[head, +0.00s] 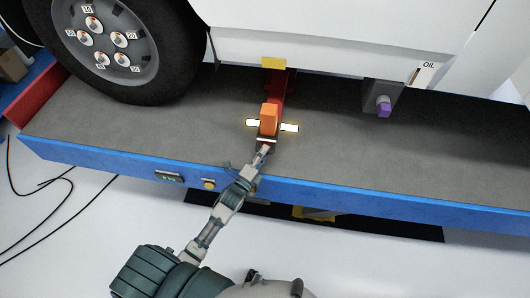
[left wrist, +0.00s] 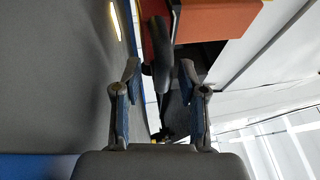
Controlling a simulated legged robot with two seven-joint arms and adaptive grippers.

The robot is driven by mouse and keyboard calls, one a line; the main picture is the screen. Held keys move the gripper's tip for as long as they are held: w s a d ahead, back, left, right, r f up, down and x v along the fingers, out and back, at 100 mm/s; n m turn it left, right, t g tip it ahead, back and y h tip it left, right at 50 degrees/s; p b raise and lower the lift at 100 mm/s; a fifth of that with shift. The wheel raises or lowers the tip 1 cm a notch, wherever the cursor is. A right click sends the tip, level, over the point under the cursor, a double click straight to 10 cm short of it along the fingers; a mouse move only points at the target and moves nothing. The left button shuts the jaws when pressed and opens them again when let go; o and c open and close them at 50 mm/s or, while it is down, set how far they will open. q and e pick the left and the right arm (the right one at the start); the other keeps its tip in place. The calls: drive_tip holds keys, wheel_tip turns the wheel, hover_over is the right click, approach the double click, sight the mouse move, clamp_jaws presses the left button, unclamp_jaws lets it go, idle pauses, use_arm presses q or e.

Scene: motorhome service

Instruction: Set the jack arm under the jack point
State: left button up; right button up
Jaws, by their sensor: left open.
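The red jack arm (head: 279,84) lies on the grey platform under the vehicle's side, with an orange block (head: 269,112) at its near end. A yellow jack point (head: 273,63) sits on the vehicle's lower edge, above the far part of the red arm. My left gripper (head: 265,148) is at the near end of the jack arm, by the orange block. In the left wrist view my left gripper (left wrist: 160,76) is open, with a dark rounded bar (left wrist: 160,50) between or just beyond its fingertips; contact cannot be told. The orange block (left wrist: 215,20) shows beyond. My right gripper is out of view.
The platform (head: 400,150) has a blue front edge with a small display (head: 169,177) and a button (head: 208,184). A wheel (head: 105,40) stands at the left. A bracket with a purple end (head: 384,107) hangs at the right. Bright strips flank the orange block.

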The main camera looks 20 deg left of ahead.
use_arm(q)
drive_tip(key=v, duration=1.1)
drive_tip(key=shift+s+f, duration=0.15)
